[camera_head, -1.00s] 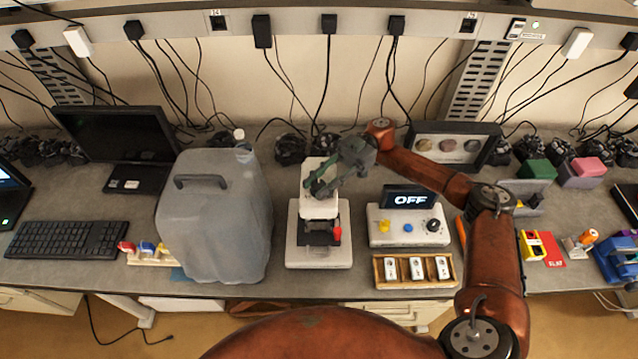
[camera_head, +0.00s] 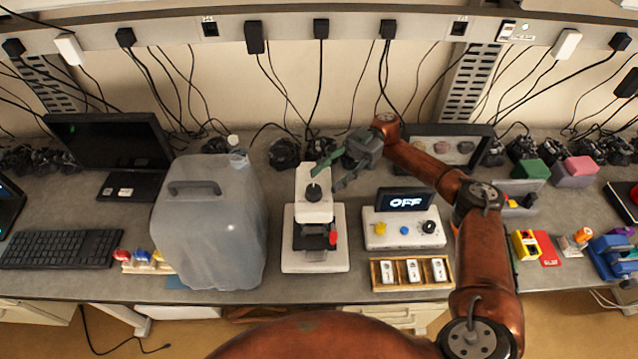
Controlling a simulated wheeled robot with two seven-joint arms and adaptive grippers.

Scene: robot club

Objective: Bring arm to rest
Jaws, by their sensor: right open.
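My right gripper (camera_head: 327,174) has dark green fingers, spread open and empty. It hangs above and just right of the top of a white device (camera_head: 315,210) with a black knob (camera_head: 314,193) and a red part (camera_head: 333,238). My copper-coloured right arm (camera_head: 425,172) comes in from the lower right and reaches over the bench to the gripper. A gap shows between the fingers, and nothing is held. My left gripper and left arm are not in view.
A large grey jug (camera_head: 210,235) stands left of the device. Right of it are a control box (camera_head: 404,229) whose screen reads OFF and a wooden tray (camera_head: 413,287) with white modules. A display case (camera_head: 450,130) stands behind my arm. Cables hang along the wall.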

